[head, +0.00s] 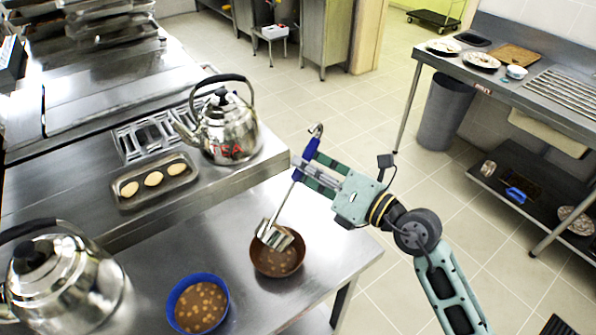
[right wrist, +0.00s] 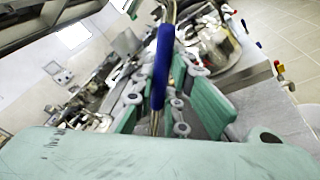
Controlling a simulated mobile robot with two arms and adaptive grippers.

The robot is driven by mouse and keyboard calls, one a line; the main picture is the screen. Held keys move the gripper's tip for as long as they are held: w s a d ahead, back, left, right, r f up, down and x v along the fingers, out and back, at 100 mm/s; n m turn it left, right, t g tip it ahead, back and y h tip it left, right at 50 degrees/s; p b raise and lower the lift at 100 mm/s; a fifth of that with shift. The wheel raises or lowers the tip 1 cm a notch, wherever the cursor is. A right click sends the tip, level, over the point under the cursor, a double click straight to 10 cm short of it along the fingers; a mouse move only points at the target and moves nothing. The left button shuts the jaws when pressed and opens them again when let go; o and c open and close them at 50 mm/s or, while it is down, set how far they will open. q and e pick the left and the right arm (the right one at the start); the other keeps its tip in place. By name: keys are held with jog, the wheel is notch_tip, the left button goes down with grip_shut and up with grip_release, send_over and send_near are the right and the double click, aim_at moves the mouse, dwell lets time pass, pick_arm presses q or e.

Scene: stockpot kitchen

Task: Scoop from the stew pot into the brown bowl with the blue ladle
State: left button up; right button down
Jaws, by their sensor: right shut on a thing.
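My right gripper (head: 312,172) is shut on the blue handle of the ladle (head: 309,153); the blue handle also shows between the fingers in the right wrist view (right wrist: 163,65). The ladle hangs down and left, hook end up. Its metal head is over the brown bowl (head: 298,264) and overlaps its far rim in the head view; I cannot tell whether it touches. The brown bowl stands on the steel table and has brown stew with lighter bits in it. The ladle head's inside is not clear. I cannot make out a stew pot. My left gripper is out of view.
A blue bowl (head: 173,301) of stew stands left of the brown bowl. A kettle marked TEA (head: 228,130) and a tray of oval pieces (head: 123,204) are on the counter behind. Another shiny vessel (head: 66,285) is at lower left. Open floor lies to the right.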

jog(key=w+d+f+m+b, duration=0.2)
jog(key=w+d+f+m, duration=0.2)
jog(key=f+m, duration=0.1)
jog(key=w+d+f+m+b, duration=0.2)
jog(key=w+d+f+m, duration=0.1)
jog(key=f+m, duration=0.3)
jog(key=shift+w+d+f, duration=0.35)
jog(key=shift+w+f, duration=0.55)
dwell(0.4)
jog(key=shift+f, duration=0.1)
dwell(1.2)
